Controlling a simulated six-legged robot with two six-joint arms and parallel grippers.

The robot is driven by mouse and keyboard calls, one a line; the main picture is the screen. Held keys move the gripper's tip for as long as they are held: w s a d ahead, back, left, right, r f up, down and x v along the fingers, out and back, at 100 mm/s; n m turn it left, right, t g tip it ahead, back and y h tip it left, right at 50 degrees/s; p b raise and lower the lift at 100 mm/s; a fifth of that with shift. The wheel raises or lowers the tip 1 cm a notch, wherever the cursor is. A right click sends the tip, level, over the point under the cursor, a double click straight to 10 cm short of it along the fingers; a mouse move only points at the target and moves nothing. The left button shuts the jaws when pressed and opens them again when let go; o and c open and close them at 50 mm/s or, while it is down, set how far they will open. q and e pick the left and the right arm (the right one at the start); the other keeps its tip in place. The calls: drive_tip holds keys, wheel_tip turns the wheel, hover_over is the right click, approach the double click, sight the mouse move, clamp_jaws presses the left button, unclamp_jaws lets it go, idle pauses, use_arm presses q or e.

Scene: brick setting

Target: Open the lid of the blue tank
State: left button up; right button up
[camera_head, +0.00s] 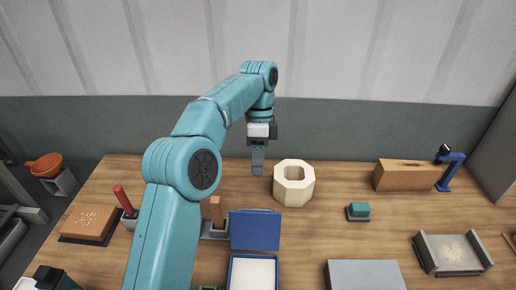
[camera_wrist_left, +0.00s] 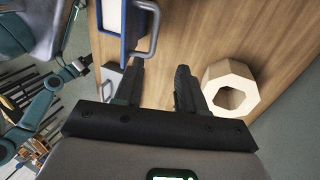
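The blue tank (camera_head: 232,275) stands at the front middle of the table, with a pale inside showing. Its blue lid (camera_head: 255,231) stands raised at the tank's far side, with a grey handle along its top edge. In the left wrist view the lid (camera_wrist_left: 110,28) and its handle (camera_wrist_left: 146,32) show at the top, beyond the left finger. My left gripper (camera_head: 258,161) hangs pointing down behind the lid, apart from it. In the left wrist view its fingers (camera_wrist_left: 158,88) are parted with nothing between them.
A cream octagonal ring (camera_head: 294,196) stands right of my left gripper. A wooden block in a grey holder (camera_head: 214,230) is close left of the lid. A grey box (camera_head: 365,275) is at the front right. Table between ring and wooden box (camera_head: 405,175) is mostly clear.

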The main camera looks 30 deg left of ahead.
use_arm(q)
drive_tip(key=shift+p+v, duration=0.5)
drive_tip(key=shift+v, duration=0.8)
drive_tip(key=shift+s, duration=0.1)
